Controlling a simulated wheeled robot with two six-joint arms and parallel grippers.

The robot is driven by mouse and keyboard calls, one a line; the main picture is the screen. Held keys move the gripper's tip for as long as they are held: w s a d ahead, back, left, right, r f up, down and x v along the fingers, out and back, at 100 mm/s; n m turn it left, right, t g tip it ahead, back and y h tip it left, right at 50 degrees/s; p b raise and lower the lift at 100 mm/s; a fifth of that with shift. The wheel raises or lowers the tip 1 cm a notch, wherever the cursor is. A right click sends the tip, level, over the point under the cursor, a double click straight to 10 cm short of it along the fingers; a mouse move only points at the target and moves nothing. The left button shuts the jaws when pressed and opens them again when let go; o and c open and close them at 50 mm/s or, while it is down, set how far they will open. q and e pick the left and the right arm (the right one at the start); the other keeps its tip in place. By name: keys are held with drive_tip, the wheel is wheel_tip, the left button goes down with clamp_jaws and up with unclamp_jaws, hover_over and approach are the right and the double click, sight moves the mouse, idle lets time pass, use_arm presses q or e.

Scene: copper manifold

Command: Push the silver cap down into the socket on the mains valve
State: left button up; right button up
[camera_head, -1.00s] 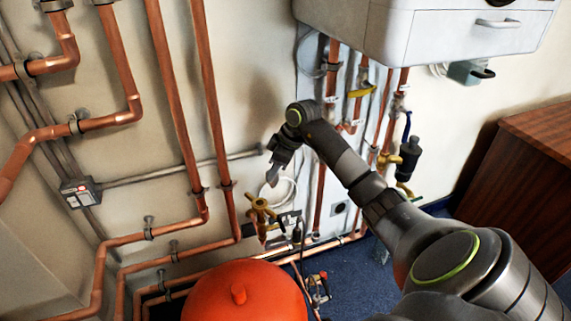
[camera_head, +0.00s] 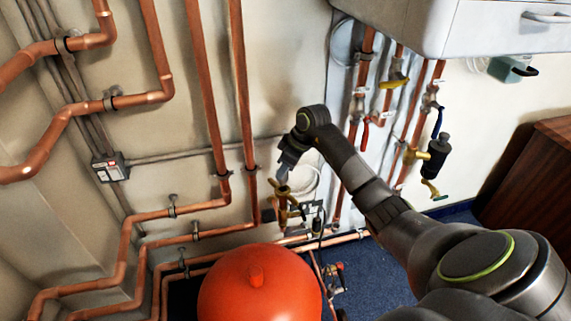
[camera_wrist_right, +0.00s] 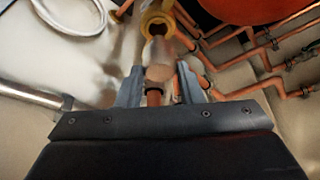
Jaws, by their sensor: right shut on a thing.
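My right gripper (camera_head: 283,178) points down just above the brass mains valve (camera_head: 290,213), over its upright round socket. In the right wrist view, my right gripper (camera_wrist_right: 159,80) is shut on the silver cap (camera_wrist_right: 158,53), a short, shiny cylinder between the fingertips. The valve's yellow brass ring (camera_wrist_right: 157,22) shows just beyond the cap, and the two overlap in the picture. I cannot tell whether the cap touches the socket or is partly inside it. In the head view the cap is too small to make out clearly. My left gripper is not in view.
A red rounded vessel (camera_head: 258,290) stands in front of the valve. Copper pipes (camera_head: 208,90) run down the wall at left. A white boiler (camera_head: 440,25) hangs at upper right, above yellow-handled valves and pipes. A wooden cabinet (camera_head: 535,175) stands at right.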

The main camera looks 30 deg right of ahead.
sight(285, 178)
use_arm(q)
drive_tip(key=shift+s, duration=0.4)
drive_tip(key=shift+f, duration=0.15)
use_arm(e)
drive_tip(key=shift+f, duration=0.3)
drive_tip(key=shift+f, duration=0.2)
drive_tip(key=shift+f+b, duration=0.6)
drive_tip(key=shift+f, duration=0.4)
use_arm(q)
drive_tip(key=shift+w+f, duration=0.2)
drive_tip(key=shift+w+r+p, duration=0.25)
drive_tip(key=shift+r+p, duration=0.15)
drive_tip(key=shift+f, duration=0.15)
use_arm(e)
drive_tip(key=shift+f, duration=0.7)
